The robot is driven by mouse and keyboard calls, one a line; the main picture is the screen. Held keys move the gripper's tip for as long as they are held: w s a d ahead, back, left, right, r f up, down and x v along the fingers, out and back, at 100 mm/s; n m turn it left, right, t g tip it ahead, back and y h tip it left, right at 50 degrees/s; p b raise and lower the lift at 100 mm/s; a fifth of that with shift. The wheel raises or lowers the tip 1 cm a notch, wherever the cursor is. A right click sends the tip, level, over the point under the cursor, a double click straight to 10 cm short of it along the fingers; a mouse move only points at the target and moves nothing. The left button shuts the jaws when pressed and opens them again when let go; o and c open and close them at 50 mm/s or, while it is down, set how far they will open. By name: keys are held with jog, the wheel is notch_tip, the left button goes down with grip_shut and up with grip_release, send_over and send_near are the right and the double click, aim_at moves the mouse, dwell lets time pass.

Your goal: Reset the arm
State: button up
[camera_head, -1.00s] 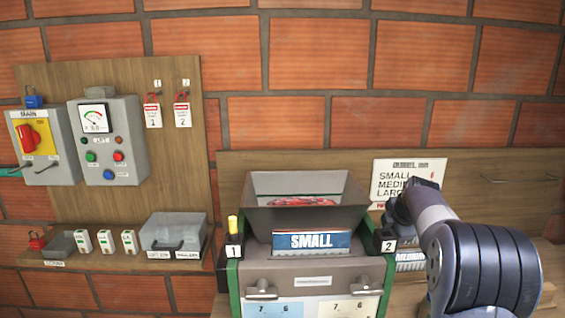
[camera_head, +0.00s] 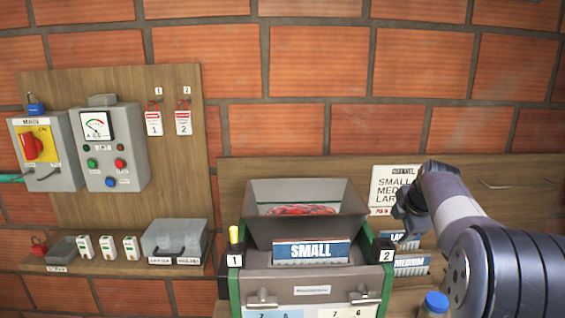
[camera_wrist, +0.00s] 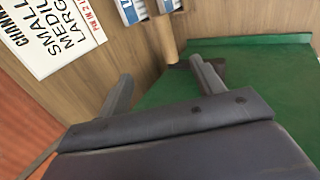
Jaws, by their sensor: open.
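My arm shows at the right of the head view, bent over, with my gripper (camera_head: 408,218) just right of the pulper and in front of the white channel sign (camera_head: 396,187). In the wrist view my gripper (camera_wrist: 160,85) has its two fingers spread well apart with nothing between them. Beyond the fingers are a wooden board and a green panel (camera_wrist: 250,75). The sign also shows at the upper left of the wrist view (camera_wrist: 50,35). The gripper touches nothing that I can make out.
The pulper hopper (camera_head: 305,207) holds red fruit, with a SMALL plate (camera_head: 311,251) on its front. A MEDIUM plate (camera_head: 412,266) and a blue-capped bottle (camera_head: 434,304) are close to my arm.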

jog(key=shift+s+r, duration=0.1)
jog(key=b+x, duration=0.2)
jog(key=x, duration=0.8)
jog(key=shift+r, duration=0.1)
dwell(0.4)
jog(key=p+v, duration=0.2)
jog(key=v, duration=0.8)
jog(key=x, duration=0.6)
jog(key=b+x, duration=0.1)
jog(key=x, duration=0.1)
jog(key=shift+w+a, duration=0.35)
jog(key=shift+w, duration=0.2)
notch_tip(320, 180, down, 10)
jog(key=w+b, duration=0.2)
jog(key=b, duration=0.2)
jog(key=shift+w+d, duration=0.3)
jog(key=shift+w, duration=0.05)
